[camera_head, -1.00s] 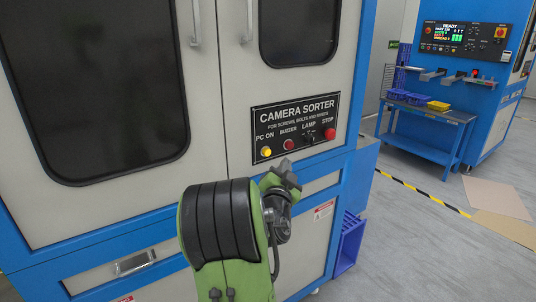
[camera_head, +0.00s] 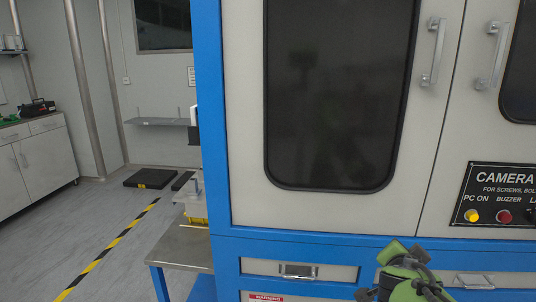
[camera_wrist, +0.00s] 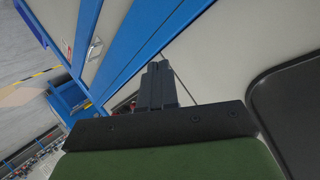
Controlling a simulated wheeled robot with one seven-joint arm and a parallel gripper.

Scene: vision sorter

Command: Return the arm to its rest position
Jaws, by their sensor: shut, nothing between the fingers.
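My arm, green and black, shows in the head view at the bottom right, folded low in front of the camera sorter cabinet (camera_head: 330,222). Part of the arm is cut off by the lower edge of the picture. In the wrist view my gripper (camera_wrist: 158,68) has its dark fingers together, with nothing held between them. The fingers point toward the pale cabinet front, and I cannot tell how far off it is. In the head view the fingertips cannot be made out clearly.
The sorter's black control panel (camera_head: 492,196) is at the right, above my arm. A small metal-topped table (camera_head: 185,246) stands left of the cabinet. Open grey floor with yellow-black tape (camera_head: 112,246) lies further left, before a white cupboard (camera_head: 42,165).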

